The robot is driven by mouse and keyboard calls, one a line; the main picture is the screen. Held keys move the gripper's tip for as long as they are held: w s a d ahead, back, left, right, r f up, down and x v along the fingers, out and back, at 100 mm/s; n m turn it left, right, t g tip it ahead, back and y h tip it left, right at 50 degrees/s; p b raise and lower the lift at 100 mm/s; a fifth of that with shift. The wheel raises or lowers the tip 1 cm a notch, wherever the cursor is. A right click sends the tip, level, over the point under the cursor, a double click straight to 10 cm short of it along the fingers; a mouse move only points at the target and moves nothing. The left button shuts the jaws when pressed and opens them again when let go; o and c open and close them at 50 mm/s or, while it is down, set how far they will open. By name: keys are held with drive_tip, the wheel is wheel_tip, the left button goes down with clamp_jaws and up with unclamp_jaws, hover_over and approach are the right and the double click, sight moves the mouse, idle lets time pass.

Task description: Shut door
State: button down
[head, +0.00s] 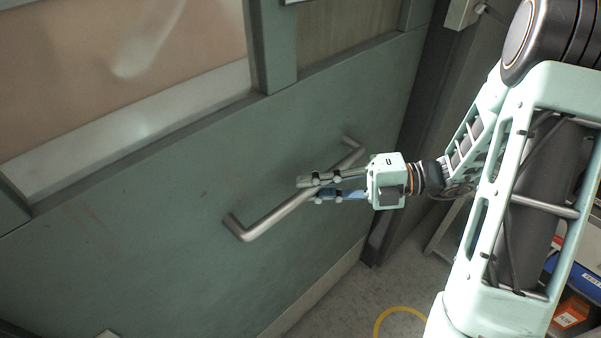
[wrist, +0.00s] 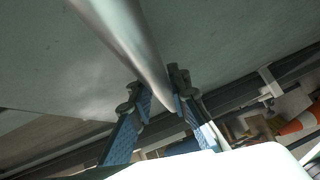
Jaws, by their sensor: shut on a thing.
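The door (head: 160,200) is a grey-green panel with windows in its upper part, and it fills the left and middle of the head view. A silver bar handle (head: 270,219) is fixed to it, running slanted from lower left to upper right. My gripper (head: 308,186) reaches in from the right, with its fingers closed around the handle near its middle. In the wrist view the handle (wrist: 130,40) passes between the two blue-padded fingers (wrist: 160,100), and the door surface (wrist: 220,40) lies behind it. The fingers hide a short stretch of the handle.
A dark door frame edge (head: 405,150) stands right of the handle. A shelf with boxes, including an orange one (head: 571,312), is at the lower right behind my arm. The grey floor (head: 345,310) has a yellow curved marking (head: 395,311). An orange-and-white cone-like object (wrist: 298,124) shows in the wrist view.

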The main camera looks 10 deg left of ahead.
drive_tip(key=shift+s+d+f, duration=0.15)
drive_tip(key=shift+d, duration=0.1)
drive_tip(key=c, duration=2.2)
unclamp_jaws()
drive_tip(key=shift+o, duration=1.3)
drive_tip(key=shift+d, duration=0.25)
drive_tip(key=shift+o, duration=0.6)
drive_tip(key=shift+a, duration=0.1)
drive_tip(key=w+d+r, duration=0.1)
drive_tip(key=d+r, duration=0.1)
drive_tip(key=d, duration=0.9)
drive_tip(key=shift+d, duration=0.4)
drive_tip(key=shift+w, duration=0.1)
